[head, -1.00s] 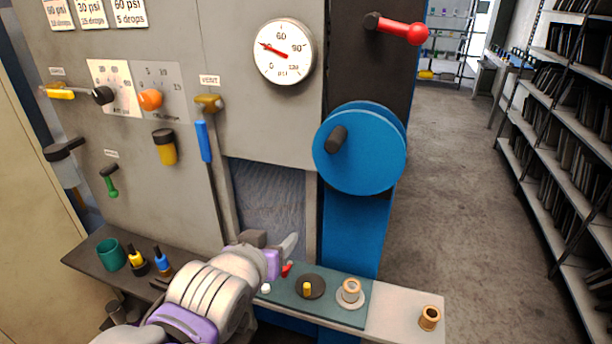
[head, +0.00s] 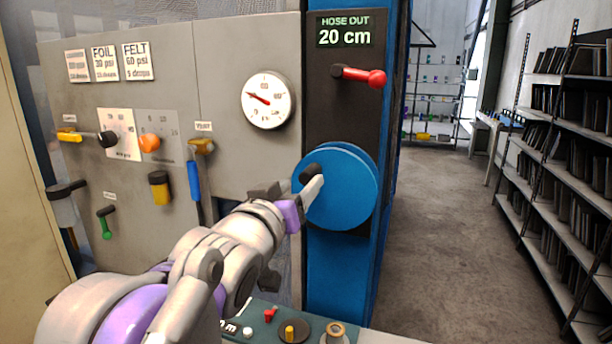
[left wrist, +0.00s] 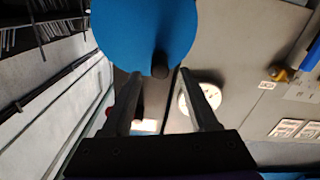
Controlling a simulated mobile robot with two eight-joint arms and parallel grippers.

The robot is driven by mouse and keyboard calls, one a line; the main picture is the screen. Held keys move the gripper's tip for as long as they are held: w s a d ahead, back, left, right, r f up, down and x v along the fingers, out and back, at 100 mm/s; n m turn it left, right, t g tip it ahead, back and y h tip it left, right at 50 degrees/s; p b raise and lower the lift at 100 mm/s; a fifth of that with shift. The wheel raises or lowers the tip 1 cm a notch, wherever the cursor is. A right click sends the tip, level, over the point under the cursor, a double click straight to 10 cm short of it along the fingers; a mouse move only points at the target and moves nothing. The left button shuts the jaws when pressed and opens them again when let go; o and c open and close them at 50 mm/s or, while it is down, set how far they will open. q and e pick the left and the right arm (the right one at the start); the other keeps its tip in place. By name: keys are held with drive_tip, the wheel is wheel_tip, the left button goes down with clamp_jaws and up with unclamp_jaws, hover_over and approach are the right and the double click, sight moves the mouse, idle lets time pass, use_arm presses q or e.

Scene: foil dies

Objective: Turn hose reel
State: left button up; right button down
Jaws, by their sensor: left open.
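The blue hose reel (head: 345,195) is a round disc on the blue column in the head view, with a dark crank knob (head: 309,173) near its left rim. My left gripper (head: 308,190) is at this left side, its fingers at the knob. In the left wrist view the reel (left wrist: 145,28) fills the top. The knob (left wrist: 160,66) shows between the spread fingers of my open left gripper (left wrist: 160,76). I cannot tell whether a finger touches it. A display (head: 345,32) above reads "HOSE OUT 20 cm". My right gripper is not in view.
A red-knobbed lever (head: 374,78) sticks out above the reel. A gauge (head: 268,100) and several valve handles are on the grey panel to the left. The floor (head: 440,230) to the right is clear.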

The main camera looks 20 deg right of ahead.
sight(305, 180)
use_arm(q)
drive_tip(key=x, duration=0.5)
drive_tip(key=shift+s, duration=0.1)
clamp_jaws()
idle(1.3)
